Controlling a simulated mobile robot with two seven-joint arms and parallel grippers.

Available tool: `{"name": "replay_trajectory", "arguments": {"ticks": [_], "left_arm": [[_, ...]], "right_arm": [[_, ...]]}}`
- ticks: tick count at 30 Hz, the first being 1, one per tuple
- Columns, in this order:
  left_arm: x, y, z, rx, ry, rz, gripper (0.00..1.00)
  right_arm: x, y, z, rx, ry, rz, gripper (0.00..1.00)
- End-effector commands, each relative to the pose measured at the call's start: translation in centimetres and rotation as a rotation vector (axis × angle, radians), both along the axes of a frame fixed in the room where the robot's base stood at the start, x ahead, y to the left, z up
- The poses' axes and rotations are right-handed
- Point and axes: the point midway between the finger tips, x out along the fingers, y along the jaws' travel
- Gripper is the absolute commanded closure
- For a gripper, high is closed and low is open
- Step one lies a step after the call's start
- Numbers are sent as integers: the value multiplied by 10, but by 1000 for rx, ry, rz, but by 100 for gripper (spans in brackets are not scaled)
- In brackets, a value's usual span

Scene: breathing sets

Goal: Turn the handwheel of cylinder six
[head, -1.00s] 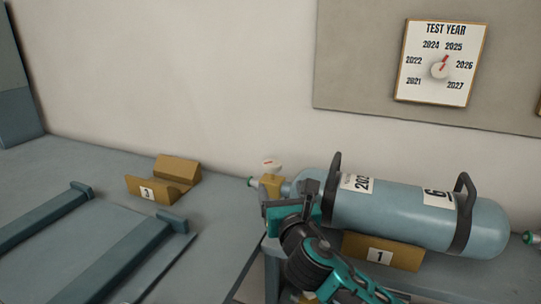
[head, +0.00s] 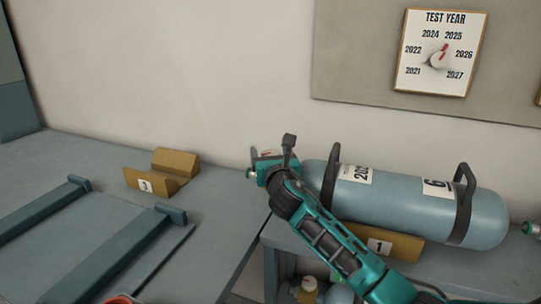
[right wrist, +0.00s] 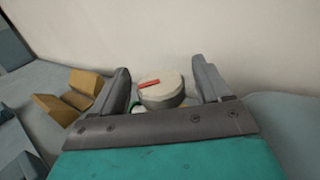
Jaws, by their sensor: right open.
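Cylinder six (head: 405,203) is a blue-grey tank lying on its side, with a "6" label and black carry straps. Its valve end points left. The handwheel (right wrist: 160,90) is a pale round knob with a red mark, seen in the right wrist view between my right gripper's fingers. My right gripper (right wrist: 165,88) is open, one finger on each side of the knob, with gaps showing. In the head view my right gripper (head: 272,158) covers most of the valve and handwheel. My left gripper is not in view.
The cylinder rests on a cradle marked 1 (head: 380,246). An empty cradle marked 3 (head: 163,172) stands on the left bench, near grey rails (head: 125,252). A "TEST YEAR" dial (head: 440,53) hangs on the wall. Another valve end (head: 530,228) shows at the right edge.

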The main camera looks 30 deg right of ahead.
Motion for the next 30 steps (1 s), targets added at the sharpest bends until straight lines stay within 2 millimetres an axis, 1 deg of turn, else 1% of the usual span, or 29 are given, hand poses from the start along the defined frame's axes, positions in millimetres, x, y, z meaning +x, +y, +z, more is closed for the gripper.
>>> {"name": "replay_trajectory", "arguments": {"ticks": [9,24,25,30], "left_arm": [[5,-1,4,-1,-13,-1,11],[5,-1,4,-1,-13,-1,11],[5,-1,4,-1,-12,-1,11],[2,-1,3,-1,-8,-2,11]], "right_arm": [[2,-1,0,1,1,0,24],[1,0,0,0,1,0,72],[1,0,0,0,1,0,74],[1,0,0,0,1,-9,74]]}}
